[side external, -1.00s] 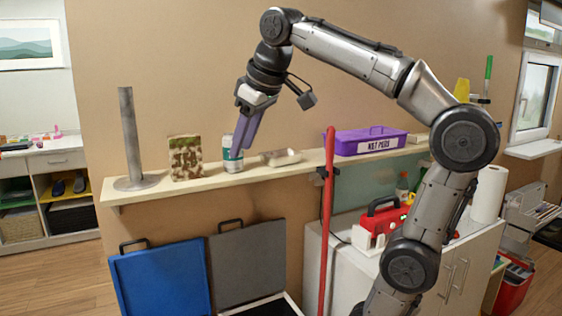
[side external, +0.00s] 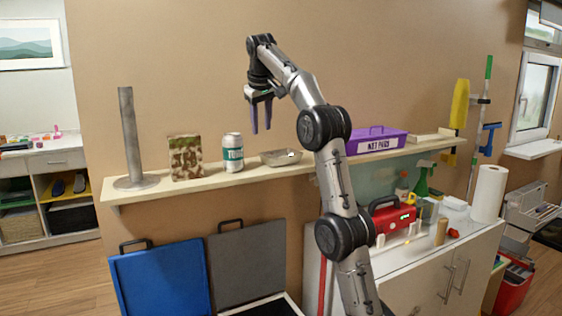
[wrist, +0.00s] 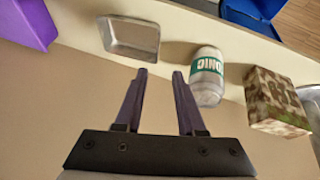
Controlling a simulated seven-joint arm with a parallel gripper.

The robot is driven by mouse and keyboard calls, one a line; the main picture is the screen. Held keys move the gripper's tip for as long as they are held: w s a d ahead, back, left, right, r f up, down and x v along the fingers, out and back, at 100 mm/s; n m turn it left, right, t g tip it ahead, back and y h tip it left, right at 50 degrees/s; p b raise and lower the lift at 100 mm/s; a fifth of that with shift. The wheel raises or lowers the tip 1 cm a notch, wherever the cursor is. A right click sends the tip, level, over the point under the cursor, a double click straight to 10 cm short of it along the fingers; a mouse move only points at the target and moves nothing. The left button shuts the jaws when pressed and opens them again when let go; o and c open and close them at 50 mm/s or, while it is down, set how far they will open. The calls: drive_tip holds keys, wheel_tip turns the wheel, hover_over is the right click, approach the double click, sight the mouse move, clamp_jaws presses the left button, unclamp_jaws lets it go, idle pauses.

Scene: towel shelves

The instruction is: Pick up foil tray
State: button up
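The foil tray (side external: 281,157) is a small shallow silver tray on the wall shelf, between the tonic can and the purple box. In the wrist view the foil tray (wrist: 131,38) lies beyond the fingertips, a little to the left. My gripper (side external: 261,131) is above the shelf, pointing down, with its fingers apart and nothing between them. In the wrist view my gripper (wrist: 159,73) shows two purple fingers with a clear gap. The fingers are apart from the tray.
A tonic can (side external: 233,152) stands just left of the tray. A camouflage-patterned box (side external: 185,157) and an upright metal post (side external: 131,137) are further left on the shelf (side external: 205,182). A purple box (side external: 375,140) is to the right. The wall is behind.

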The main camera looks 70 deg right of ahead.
sight(263, 153)
drive_tip(key=x, duration=0.6)
drive_tip(key=shift+d+f, duration=0.1)
drive_tip(key=shift+f, duration=0.15)
drive_tip(key=shift+x, duration=2.6)
drive_tip(key=shift+s+d+r, duration=0.1)
drive_tip(key=shift+d+r, duration=0.05)
drive_tip(key=shift+d, duration=0.05)
clamp_jaws()
